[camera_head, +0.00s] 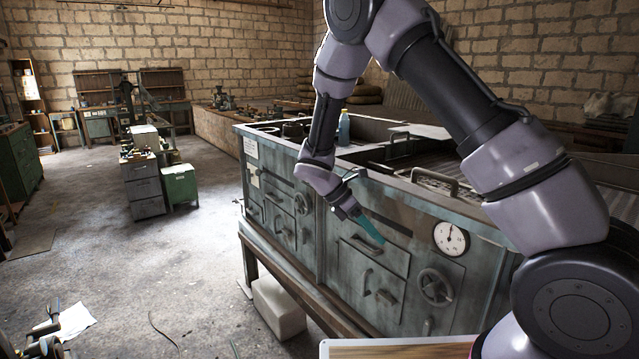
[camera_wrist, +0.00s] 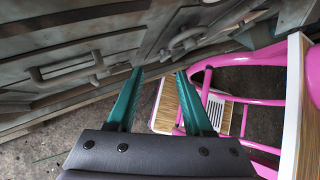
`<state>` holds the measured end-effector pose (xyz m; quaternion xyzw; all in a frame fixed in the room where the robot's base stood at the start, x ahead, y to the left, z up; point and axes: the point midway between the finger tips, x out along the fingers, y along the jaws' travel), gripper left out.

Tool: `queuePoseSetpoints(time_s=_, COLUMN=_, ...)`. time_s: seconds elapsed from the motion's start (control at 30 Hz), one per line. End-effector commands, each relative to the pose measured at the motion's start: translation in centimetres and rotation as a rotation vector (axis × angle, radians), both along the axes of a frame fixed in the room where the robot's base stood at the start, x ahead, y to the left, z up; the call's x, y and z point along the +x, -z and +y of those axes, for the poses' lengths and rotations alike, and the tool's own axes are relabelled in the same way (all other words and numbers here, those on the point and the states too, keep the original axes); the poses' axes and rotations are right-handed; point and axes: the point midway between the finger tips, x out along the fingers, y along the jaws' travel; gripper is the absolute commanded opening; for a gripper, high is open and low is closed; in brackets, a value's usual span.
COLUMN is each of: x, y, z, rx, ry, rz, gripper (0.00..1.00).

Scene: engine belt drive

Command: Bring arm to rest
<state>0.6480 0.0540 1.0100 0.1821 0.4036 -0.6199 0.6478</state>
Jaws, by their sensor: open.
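My gripper (camera_head: 372,234) hangs in front of the grey metal cabinet (camera_head: 300,240), near its upper drawer front. Its teal fingers point down and to the right in the head view. In the wrist view my gripper (camera_wrist: 159,75) has its two teal fingers spread apart, with nothing between them. My arm is bent, reaching from the right side of the head view over to the cabinet's front. I cannot tell the exact gap between the fingertips and the cabinet.
The cabinet front carries a round gauge (camera_head: 451,238), a handwheel (camera_head: 435,287) and drawer handles. A blue bottle (camera_head: 344,128) stands on top. A pale block (camera_head: 278,308) lies below on the floor. Green and grey drawer units (camera_head: 145,185) stand farther left, with open floor between.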

Motion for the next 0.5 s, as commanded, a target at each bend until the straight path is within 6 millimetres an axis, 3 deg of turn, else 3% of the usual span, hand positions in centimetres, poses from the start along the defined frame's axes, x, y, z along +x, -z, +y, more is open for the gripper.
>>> queuePoseSetpoints(time_s=0.1, x=-0.4, y=-4.0, z=-1.2, rx=0.105, ry=0.176, rz=-0.110, gripper=0.51)
queuePoseSetpoints(time_s=0.5, x=-3.6, y=-15.3, z=-5.2, rx=0.405, ry=0.772, rz=-0.442, gripper=0.51)
